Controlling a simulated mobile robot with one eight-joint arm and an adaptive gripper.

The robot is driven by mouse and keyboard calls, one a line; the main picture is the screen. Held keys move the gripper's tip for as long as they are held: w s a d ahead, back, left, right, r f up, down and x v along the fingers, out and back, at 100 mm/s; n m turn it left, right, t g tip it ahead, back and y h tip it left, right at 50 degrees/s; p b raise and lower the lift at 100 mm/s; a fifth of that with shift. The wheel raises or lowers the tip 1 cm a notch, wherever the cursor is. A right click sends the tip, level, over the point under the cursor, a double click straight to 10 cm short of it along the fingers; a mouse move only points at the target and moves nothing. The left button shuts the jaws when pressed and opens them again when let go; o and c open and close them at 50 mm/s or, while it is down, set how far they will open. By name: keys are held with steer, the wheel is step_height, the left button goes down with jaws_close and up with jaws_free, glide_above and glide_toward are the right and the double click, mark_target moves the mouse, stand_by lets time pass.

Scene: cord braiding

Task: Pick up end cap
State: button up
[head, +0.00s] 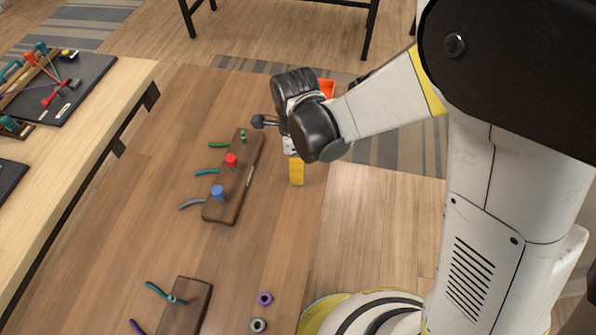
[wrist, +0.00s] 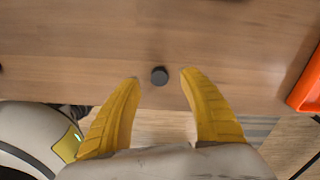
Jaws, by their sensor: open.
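A small round dark grey piece, which looks like the end cap (wrist: 159,76), lies on the wooden tabletop in the wrist view. It sits between and just beyond my fingertips, with no visible contact. My gripper (wrist: 160,90) is open, with its two yellow fingers apart on either side and nothing held. In the head view a yellow finger of my gripper (head: 296,171) points down over the table's right side. The dark piece is not visible in the head view, where my gripper and arm cover part of the table.
An orange container (head: 327,88) stands behind my gripper. A dark wooden block (head: 238,180) with red, blue and green pieces and cords lies to the left. Another block (head: 188,305) is nearer. A purple ring (head: 265,298) and a grey ring (head: 258,325) lie near the front.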

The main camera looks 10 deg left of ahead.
step_height(320, 180, down, 4)
steer(key=shift+d+r+b, duration=0.1)
steer(key=shift+b, duration=0.75)
steer(key=c, duration=0.9)
steer(key=shift+r, duration=0.15)
step_height(320, 180, up, 4)
steer(key=p, duration=0.2)
steer(key=shift+r+p, duration=0.1)
steer(key=shift+p, duration=0.3)
steer(key=shift+c, duration=0.4)
steer(key=w+d+r+p, duration=0.3)
steer(key=w+d+r, duration=0.3)
steer(key=w, duration=0.3)
steer(key=shift+w+d+r+p, duration=0.2)
steer(key=shift+d+r+p, duration=0.1)
steer(key=shift+d+p, duration=0.1)
